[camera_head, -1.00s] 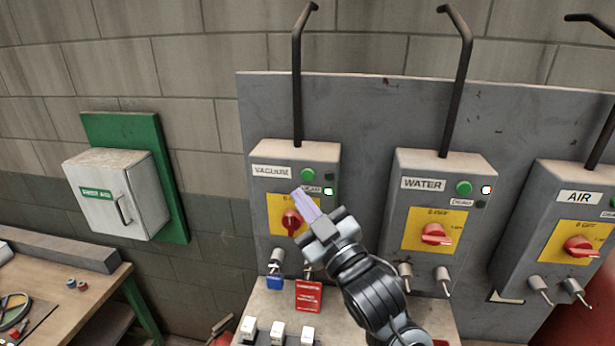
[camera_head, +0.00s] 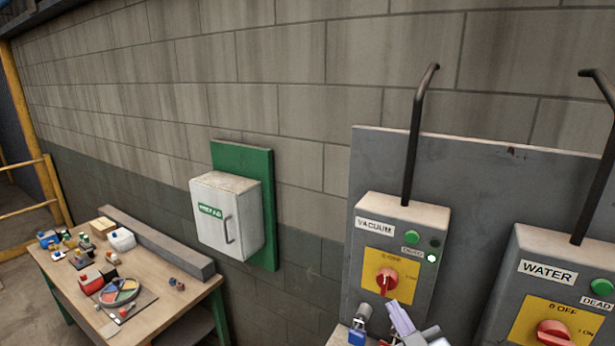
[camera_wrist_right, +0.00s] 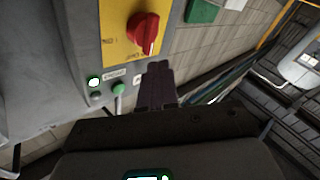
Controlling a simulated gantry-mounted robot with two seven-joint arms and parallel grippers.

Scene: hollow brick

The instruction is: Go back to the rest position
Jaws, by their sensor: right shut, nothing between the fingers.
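My right gripper (camera_head: 400,318) shows at the bottom edge of the head view, its pale fingers together and empty. It is in front of the lower part of the VACUUM box (camera_head: 433,222), below and slightly right of the red rotary knob (camera_head: 387,280); whether it touches the box is unclear. In the right wrist view my dark shut fingers (camera_wrist_right: 158,85) appear below the red knob (camera_wrist_right: 143,32) on its yellow plate. No object is between them. A lamp (camera_head: 432,258) on the VACUUM box glows white. My left gripper is not in view.
The WATER box (camera_head: 548,271) stands to the right on the grey panel (camera_head: 470,165). Black pipes (camera_head: 415,130) rise from the boxes. A white first-aid cabinet (camera_head: 222,215) hangs on the wall. A cluttered workbench (camera_head: 190,300) stands at the left.

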